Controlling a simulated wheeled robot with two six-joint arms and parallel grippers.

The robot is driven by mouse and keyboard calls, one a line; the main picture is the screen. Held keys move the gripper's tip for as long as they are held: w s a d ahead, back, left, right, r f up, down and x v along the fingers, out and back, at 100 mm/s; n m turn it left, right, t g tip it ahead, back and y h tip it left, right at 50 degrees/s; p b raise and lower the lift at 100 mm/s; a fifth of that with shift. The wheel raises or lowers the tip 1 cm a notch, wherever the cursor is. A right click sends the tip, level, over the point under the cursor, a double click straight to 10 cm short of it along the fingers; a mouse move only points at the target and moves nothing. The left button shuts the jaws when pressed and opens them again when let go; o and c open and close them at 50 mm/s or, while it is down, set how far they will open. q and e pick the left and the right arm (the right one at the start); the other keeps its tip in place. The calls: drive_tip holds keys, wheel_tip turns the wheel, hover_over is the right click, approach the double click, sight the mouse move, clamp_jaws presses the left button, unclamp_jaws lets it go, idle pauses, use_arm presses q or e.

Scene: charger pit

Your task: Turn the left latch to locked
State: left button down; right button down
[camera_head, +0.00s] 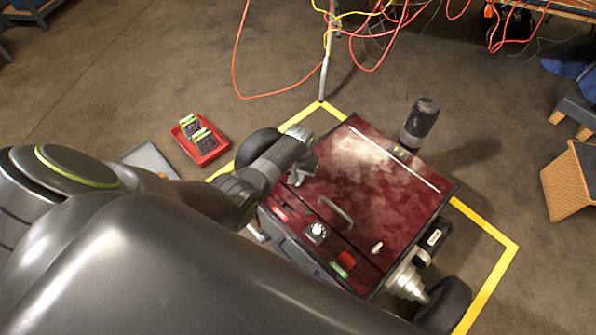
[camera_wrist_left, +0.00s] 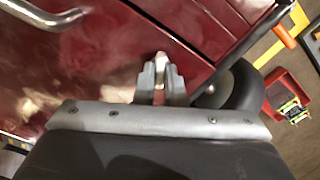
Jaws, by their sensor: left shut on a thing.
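The left latch (camera_wrist_left: 161,58) is a small pale tab on the dark red lid (camera_head: 385,190) of a wheeled machine. My left gripper (camera_head: 301,172) is over the left part of the lid. In the left wrist view my gripper (camera_wrist_left: 161,80) is shut on the latch, with a grey finger on each side of it. In the head view the gripper hides this latch. The other latch (camera_head: 377,248) is a small pale tab nearer the lid's right side. My right gripper does not show.
A metal handle (camera_head: 337,212) stands up from the lid between the latches. A dial (camera_head: 316,232) is on the front panel. A dark upright cylinder (camera_head: 420,122) stands at the back. A red tray (camera_head: 207,153) with packs lies on the floor at left. Yellow tape (camera_head: 500,262) surrounds the machine.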

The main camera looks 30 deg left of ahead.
use_arm(q)
drive_tip(key=shift+r+n+p, duration=0.15)
drive_tip(key=shift+n+p, duration=0.25)
drive_tip(key=shift+n, duration=0.5)
drive_tip(key=n+p, duration=0.1)
drive_tip(key=n, duration=0.3)
drive_tip(key=shift+n, duration=0.3)
drive_tip(key=n, duration=0.2)
drive_tip(key=shift+n+p, duration=0.3)
drive_tip(key=shift+p, duration=0.05)
drive_tip(key=shift+n, duration=1.5)
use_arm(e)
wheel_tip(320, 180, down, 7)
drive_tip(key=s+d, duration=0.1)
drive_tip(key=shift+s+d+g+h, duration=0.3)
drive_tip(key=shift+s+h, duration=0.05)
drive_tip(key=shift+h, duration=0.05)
use_arm(q)
drive_tip(key=c, duration=1.5)
unclamp_jaws()
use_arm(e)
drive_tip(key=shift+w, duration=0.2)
use_arm(q)
drive_tip(key=shift+p, duration=0.3)
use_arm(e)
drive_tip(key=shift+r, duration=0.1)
